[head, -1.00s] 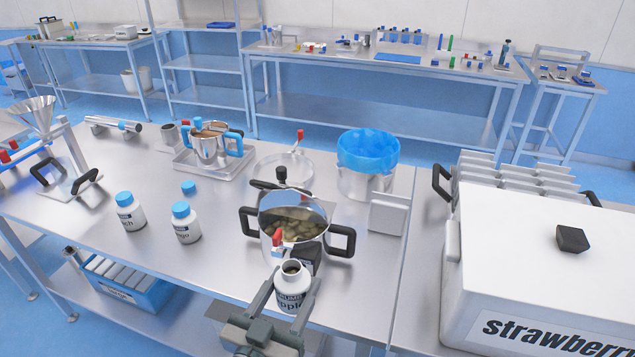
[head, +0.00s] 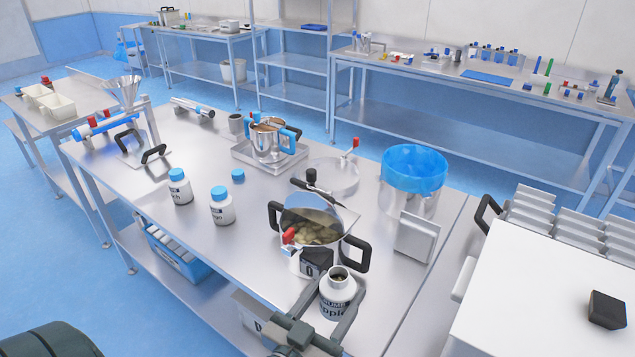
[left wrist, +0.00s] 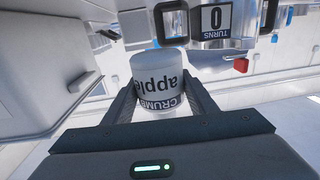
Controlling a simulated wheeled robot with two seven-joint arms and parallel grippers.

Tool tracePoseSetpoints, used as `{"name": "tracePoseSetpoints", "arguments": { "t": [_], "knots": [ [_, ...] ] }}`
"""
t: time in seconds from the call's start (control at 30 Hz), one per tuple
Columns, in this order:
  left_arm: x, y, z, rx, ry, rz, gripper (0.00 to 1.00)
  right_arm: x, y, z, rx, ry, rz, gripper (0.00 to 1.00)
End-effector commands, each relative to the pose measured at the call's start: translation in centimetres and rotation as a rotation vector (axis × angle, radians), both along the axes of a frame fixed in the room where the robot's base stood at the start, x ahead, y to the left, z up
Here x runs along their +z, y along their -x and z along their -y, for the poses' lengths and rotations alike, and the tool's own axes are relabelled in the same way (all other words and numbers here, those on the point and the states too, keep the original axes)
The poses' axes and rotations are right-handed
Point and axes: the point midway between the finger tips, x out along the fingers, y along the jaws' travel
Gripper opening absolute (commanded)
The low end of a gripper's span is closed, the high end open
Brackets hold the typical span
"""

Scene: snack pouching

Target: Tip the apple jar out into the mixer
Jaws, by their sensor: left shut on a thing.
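My left gripper (head: 335,310) is shut on the white apple jar (head: 339,296), its fingers on either side. The jar is upright and uncapped, with a dark opening on top. It is at the near right side of the mixer (head: 310,228), not over its mouth. The mixer is a steel pot with black handles, a partly clear top, pale chunks inside and a turns counter reading 0 (left wrist: 214,18). The jar also fills the middle of the left wrist view (left wrist: 160,85), between the fingers. My right gripper is not in view.
Two blue-capped white jars (head: 180,187) (head: 222,206) and a loose blue cap (head: 238,175) are left of the mixer. A blue-lined bin (head: 413,170) and a grey box (head: 416,237) are to its right. A large white box (head: 545,290) is at the far right.

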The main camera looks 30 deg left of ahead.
Motion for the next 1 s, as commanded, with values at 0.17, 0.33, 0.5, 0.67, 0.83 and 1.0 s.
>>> {"name": "tracePoseSetpoints", "arguments": {
  "t": [0.17, 0.33, 0.5, 0.67, 0.83, 1.0],
  "knots": [
    [0.2, 0.0, 0.0, -0.001, 0.001, 0.002, 0.23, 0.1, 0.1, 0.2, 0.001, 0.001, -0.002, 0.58],
    [0.9, -0.7, -0.3, -0.013, 0.012, 0.001, 0.23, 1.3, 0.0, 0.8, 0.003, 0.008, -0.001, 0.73],
    [2.5, -2.3, -1.2, -0.041, 0.044, -0.004, 0.23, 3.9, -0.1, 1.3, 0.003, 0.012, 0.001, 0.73],
    [4.8, -4.9, -3.1, -0.072, 0.095, -0.009, 0.23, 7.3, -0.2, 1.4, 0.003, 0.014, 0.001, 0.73],
    [7.9, -8.0, -6.2, -0.096, 0.167, -0.016, 0.23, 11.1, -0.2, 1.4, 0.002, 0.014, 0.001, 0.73],
    [10.9, -10.6, -9.4, -0.103, 0.233, -0.017, 0.23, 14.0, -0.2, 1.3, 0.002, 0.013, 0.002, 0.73]
  ]
}}
